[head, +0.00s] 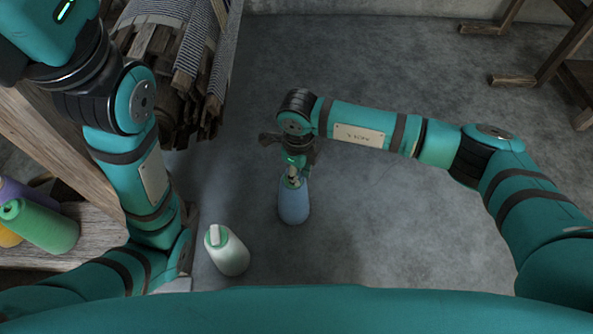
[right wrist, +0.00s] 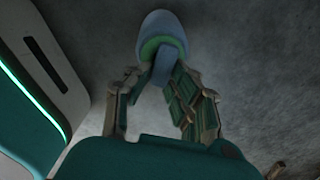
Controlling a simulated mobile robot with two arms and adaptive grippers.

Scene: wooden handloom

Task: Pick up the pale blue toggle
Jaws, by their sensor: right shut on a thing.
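The pale blue toggle (head: 293,206) is a rounded, bottle-like piece below the middle of the head view. My right gripper (head: 292,178) is above it, at its narrow top end. In the right wrist view the toggle (right wrist: 160,25) has a blue rounded body, a green ring and a flat blue tab. The fingers of the right gripper (right wrist: 157,76) are on either side of the tab and shut on it. I cannot tell whether the toggle is clear of the floor. My left gripper's fingers are not in view.
A white toggle-like piece (head: 230,256) with a green ring stands left of the blue one. Green (head: 44,229) and purple spools lie on a wooden bench at the left. The wooden loom (head: 180,75) with cloth is at upper left. Grey floor is free in the middle.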

